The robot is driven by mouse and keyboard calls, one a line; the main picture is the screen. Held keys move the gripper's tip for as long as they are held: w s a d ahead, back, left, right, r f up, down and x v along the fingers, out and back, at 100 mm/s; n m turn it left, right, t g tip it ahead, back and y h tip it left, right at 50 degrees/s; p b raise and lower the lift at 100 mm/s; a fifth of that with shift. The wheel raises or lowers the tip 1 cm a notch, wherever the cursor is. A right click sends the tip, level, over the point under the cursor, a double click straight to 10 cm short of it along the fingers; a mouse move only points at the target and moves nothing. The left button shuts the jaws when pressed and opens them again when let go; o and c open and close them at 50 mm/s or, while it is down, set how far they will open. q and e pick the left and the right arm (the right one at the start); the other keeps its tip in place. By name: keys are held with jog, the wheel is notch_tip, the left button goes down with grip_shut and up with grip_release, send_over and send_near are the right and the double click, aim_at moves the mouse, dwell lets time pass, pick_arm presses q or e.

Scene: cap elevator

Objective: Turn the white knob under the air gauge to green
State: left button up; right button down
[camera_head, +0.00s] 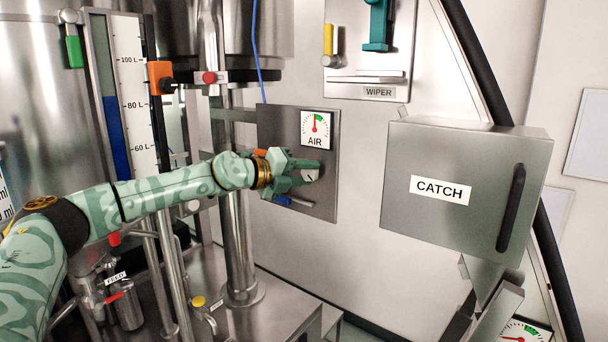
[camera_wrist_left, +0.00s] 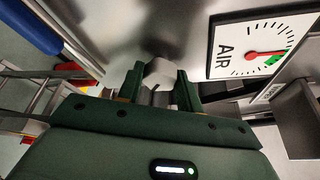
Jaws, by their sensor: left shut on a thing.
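The air gauge (camera_head: 317,128) is a white square dial on a grey panel, marked AIR. The gauge also shows at the right of the left wrist view (camera_wrist_left: 232,62). The white knob (camera_head: 312,175) sits below it on the panel. My left gripper (camera_head: 304,173) is at the knob, and in the left wrist view the knob (camera_wrist_left: 160,73) is between its two fingers, which are shut on it. The fingers partly hide the knob. My right gripper is not in view.
A blue-handled lever (camera_head: 295,201) sits just below my gripper on the panel. A grey box marked CATCH (camera_head: 455,215) juts out to the right. A steel pipe (camera_head: 238,240) stands left of the panel. A WIPER panel (camera_head: 365,80) is above.

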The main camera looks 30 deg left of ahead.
pick_arm(q)
jog(key=shift+d+f+m, duration=0.1)
jog(key=shift+m, duration=0.4)
jog(key=shift+f+g+y, duration=0.1)
jog(key=shift+g+y, duration=0.2)
jog(key=o, duration=1)
jog(key=shift+s+r, duration=0.2)
jog(key=shift+s, duration=0.05)
jog(key=b+v, duration=0.5)
jog(key=v, duration=1)
jog(key=shift+s, duration=0.4)
jog(key=shift+f, duration=0.1)
